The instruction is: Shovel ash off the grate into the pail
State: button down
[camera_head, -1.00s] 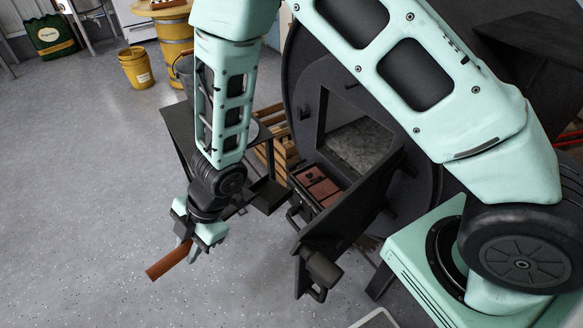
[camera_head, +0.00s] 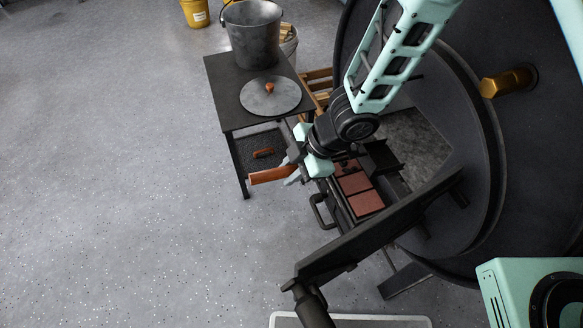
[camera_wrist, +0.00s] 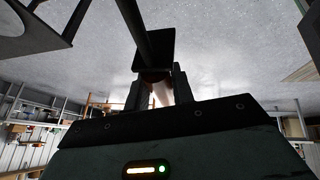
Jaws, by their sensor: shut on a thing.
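My gripper (camera_head: 296,174) is shut on the brown wooden handle (camera_head: 268,175) of a black shovel. The shovel's dark pan (camera_head: 378,158) is at the mouth of the open stove (camera_head: 465,110), above the red bricks; whether it touches anything is unclear. In the wrist view, the dark shovel (camera_wrist: 152,48) extends away beyond my fingers (camera_wrist: 158,92). A grey, speckled surface (camera_head: 418,142) shows inside the stove, possibly ash; the grate is not clearly visible. The grey metal pail (camera_head: 253,42) stands upright on a black side table (camera_head: 226,92); its inside is mostly hidden.
A round grey lid (camera_head: 270,101) with a wooden knob lies in front of the pail. A lower shelf holds another brown-handled item (camera_head: 264,152). The open stove door (camera_head: 370,228) juts toward the front. Red bricks (camera_head: 358,190) lie below the opening. Floor at left is clear.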

jog(key=w+d+f+h+b, duration=0.2)
jog(key=w+d+f, duration=0.1)
jog(key=d+f, duration=0.3)
jog(key=shift+w+d+t, duration=0.25)
jog(key=shift+d+t, duration=0.15)
jog(key=shift+d, duration=0.75)
dwell(0.7)
jog(key=shift+a, duration=0.1)
jog(key=s+a+b, duration=0.1)
jog(key=s+a, duration=0.3)
jog(key=a, duration=0.6)
jog(key=s+a+b, duration=0.1)
jog(key=s+a, duration=0.3)
jog(key=a, duration=0.6)
jog(key=shift+s+r+b, duration=0.25)
jog(key=shift+r+b, duration=0.05)
jog(key=shift+r, duration=0.1)
jog(key=shift+a, duration=0.1)
dwell(1.2)
